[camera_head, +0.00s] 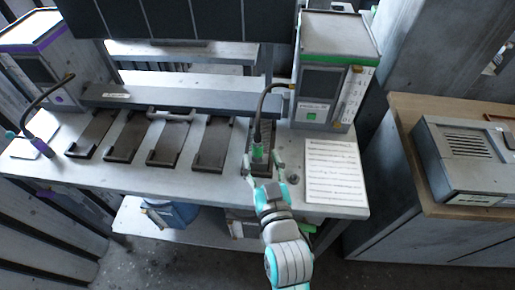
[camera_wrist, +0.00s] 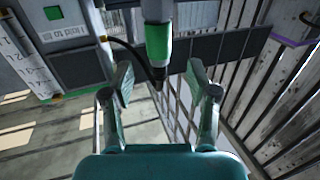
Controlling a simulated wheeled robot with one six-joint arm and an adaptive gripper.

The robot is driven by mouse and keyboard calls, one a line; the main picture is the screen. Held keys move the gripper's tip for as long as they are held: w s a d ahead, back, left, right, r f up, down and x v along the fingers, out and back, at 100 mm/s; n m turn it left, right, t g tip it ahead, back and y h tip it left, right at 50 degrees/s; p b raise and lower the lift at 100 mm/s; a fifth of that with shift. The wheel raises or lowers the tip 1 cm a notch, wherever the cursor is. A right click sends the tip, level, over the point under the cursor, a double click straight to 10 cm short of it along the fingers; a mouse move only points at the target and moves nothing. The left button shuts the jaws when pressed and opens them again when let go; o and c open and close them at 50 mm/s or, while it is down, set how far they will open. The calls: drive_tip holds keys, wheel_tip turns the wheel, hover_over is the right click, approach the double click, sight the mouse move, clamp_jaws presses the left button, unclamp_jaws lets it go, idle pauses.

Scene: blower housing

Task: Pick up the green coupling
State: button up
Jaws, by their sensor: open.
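The green coupling (camera_head: 257,152) stands on the end of a dark cable at the front of the bench, at the right end of a row of dark trays. In the wrist view it is a cylinder with a green band (camera_wrist: 158,50) and a dark lower end joined to the cable. My gripper (camera_head: 262,160) is open, with one finger on each side of the coupling in the head view. In the wrist view the fingertips (camera_wrist: 159,73) are spread apart with a clear gap to the coupling. Whether the fingers reach its depth is hard to tell.
The cable (camera_head: 262,115) arches from a grey instrument with a green stripe (camera_head: 337,70). A printed sheet (camera_head: 334,172) lies to the right. Several dark trays (camera_head: 168,143) are on the left. A second cable (camera_head: 45,108) with a purple-ended connector is at far left.

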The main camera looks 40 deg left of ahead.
sight(259, 150)
drive_tip(key=shift+f+x, duration=0.2)
drive_tip(key=shift+x, duration=2.6)
clamp_jaws()
